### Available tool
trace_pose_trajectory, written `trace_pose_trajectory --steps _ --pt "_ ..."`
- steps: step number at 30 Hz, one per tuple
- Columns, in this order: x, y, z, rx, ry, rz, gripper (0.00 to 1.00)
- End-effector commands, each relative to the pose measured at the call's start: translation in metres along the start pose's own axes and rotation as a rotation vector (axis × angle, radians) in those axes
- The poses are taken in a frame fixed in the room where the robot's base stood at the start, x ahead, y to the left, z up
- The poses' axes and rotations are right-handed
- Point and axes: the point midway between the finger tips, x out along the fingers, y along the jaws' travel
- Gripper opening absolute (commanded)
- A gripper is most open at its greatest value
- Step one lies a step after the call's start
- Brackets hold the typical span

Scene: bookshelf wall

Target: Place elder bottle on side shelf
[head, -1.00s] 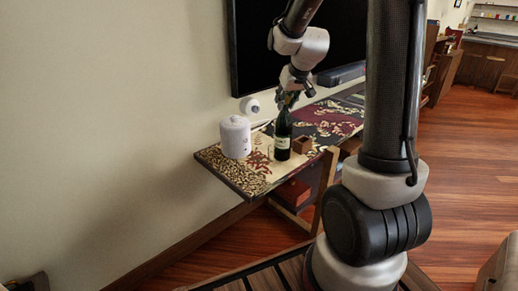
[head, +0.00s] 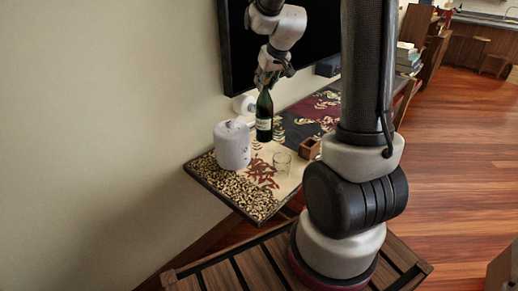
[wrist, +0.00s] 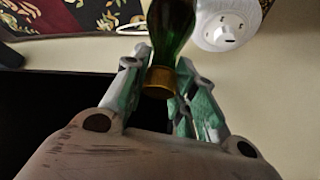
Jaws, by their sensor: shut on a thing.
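A dark green bottle (head: 264,126) with a pale label stands upright in the head view, its base over the patterned shelf top (head: 215,178) near the wall. I cannot tell whether the base touches the top. My gripper (head: 268,82) is shut on the bottle's neck from above. In the wrist view my gripper's fingers (wrist: 160,85) lie on both sides of the gold-collared neck, and the green bottle (wrist: 172,25) extends toward the top edge. No label name is readable.
A white canister (head: 232,146) stands to the left of the bottle. The top's front left is clear.

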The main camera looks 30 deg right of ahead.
Motion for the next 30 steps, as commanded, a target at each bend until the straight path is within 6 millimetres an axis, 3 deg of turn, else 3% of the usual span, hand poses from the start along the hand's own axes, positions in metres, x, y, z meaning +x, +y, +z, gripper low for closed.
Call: trace_pose_trajectory --steps 9,18,30 --pt "0.042 0.0 0.027 0.002 -0.002 0.0 0.0" --pt "0.07 0.001 0.045 0.002 -0.001 0.0 0.0" --pt "0.083 0.0 0.053 0.0 0.001 0.001 0.0"
